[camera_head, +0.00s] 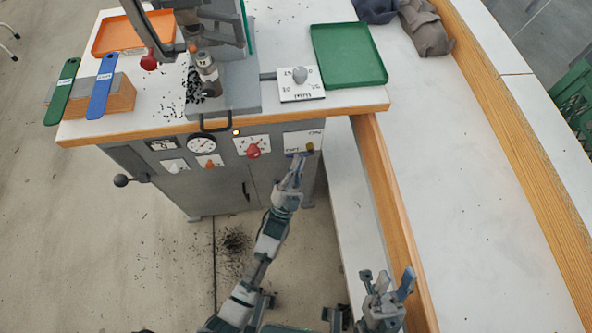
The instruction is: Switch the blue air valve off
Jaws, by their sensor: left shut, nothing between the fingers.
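The air valve sits on a white plate (303,139) at the right end of the press cabinet's front panel. A brass-coloured part (310,147) shows on the plate. A small blue strip beside it looks like the valve's handle, lying roughly sideways. It is partly hidden by my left gripper (296,161), so its exact setting is unclear. My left gripper is shut and empty, its tips at the plate's lower edge; I cannot tell whether they touch the handle. My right gripper (388,282) is open and empty at the lower right, away from the cabinet.
The panel also holds a red knob (253,150), a round gauge (202,144) and an orange switch (209,162). A black ball lever (121,180) sticks out left. A green tray (348,55) lies on the press table. A wood-edged bench (390,210) runs along the right.

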